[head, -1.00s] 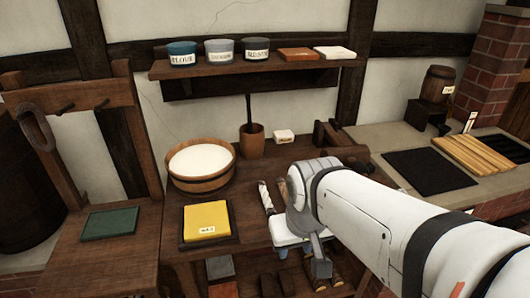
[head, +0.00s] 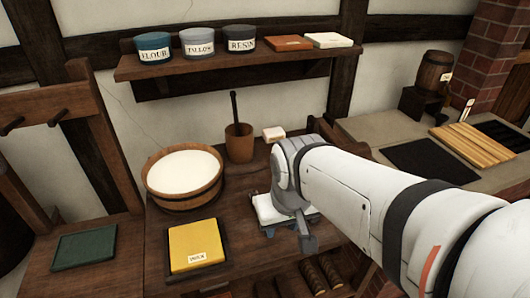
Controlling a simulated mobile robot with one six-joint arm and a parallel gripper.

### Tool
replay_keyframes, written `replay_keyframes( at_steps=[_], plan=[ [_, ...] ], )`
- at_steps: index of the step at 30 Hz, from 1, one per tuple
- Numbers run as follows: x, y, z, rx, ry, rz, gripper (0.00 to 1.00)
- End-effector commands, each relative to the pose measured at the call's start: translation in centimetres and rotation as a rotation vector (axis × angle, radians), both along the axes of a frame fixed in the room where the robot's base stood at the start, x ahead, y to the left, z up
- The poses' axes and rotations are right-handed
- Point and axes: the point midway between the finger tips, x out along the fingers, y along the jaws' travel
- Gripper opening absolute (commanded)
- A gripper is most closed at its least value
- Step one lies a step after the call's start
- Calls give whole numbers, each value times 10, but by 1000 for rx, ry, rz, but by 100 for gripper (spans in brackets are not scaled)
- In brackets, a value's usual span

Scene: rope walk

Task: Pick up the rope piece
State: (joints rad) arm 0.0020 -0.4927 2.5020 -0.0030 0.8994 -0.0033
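I cannot make out a rope piece for certain on the bench (head: 218,205). A narrow pale piece that showed beside my wrist earlier is now hidden behind my gripper and arm. My gripper (head: 282,228) points down over the right part of the bench, right of the yellow wax block. Its white body and blue-grey underside show, but the fingertips are too small and covered to tell whether they are open or shut, or hold anything. Several brown, ridged rolls (head: 330,270) lie low under the bench; I cannot tell whether they are rope.
A wooden tub of white stuff (head: 185,205), a mortar with pestle (head: 239,150) and a yellow block (head: 194,243) stand left of my gripper. A wall shelf (head: 220,68) holds labelled pots. A dark mat (head: 430,163) and yellowish slats (head: 474,147) lie to the right.

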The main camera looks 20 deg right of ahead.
Motion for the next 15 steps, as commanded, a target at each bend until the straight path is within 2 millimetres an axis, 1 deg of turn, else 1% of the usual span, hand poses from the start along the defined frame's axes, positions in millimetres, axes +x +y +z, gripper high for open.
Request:
replay_keyframes(
  at_steps=[2, 5, 6, 8, 11, 14, 15],
  plan=[
    [0, 0, 0, 0, 0, 0, 36],
    [2, -1, 0, 0, 2, 0, 45],
    [5, -2, 1, -1, 6, 0, 47],
    [12, -4, 3, -3, 14, -1, 47],
    [33, -17, 5, -8, 40, -9, 47],
    [65, -32, 3, -13, 74, -6, 47],
    [79, -39, 1, -15, 88, -5, 47]
  ],
)
